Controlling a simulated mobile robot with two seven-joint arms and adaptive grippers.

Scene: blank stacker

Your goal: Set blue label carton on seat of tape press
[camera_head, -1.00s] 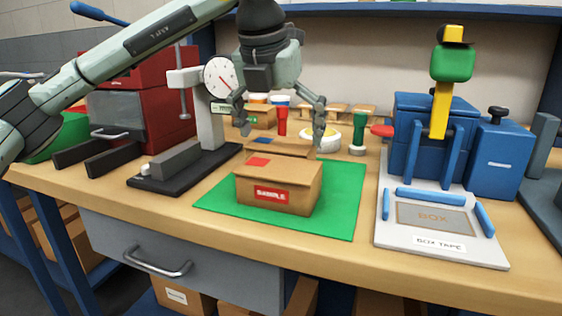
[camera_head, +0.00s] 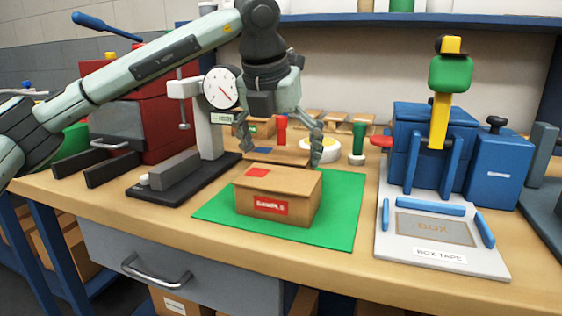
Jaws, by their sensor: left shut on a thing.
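The blue label carton (camera_head: 290,158) is a brown box with a blue patch on top. It sits behind the red-labelled sample carton, which hides its lower front. My left gripper (camera_head: 280,150) comes down over it from above, its fingers shut on the carton's two sides. The tape press (camera_head: 435,130) stands at the right, blue with a green and yellow handle. Its seat (camera_head: 433,229) is a flat grey-brown patch marked BOX, edged by blue bars, and it is empty. My right gripper is out of view.
The red-labelled sample carton (camera_head: 278,197) stands on a green mat (camera_head: 335,222) in front of the held carton. A dial gauge stand (camera_head: 208,118) is close on the left. A green-topped stamp (camera_head: 358,143) and a white-yellow dish (camera_head: 321,150) stand toward the press.

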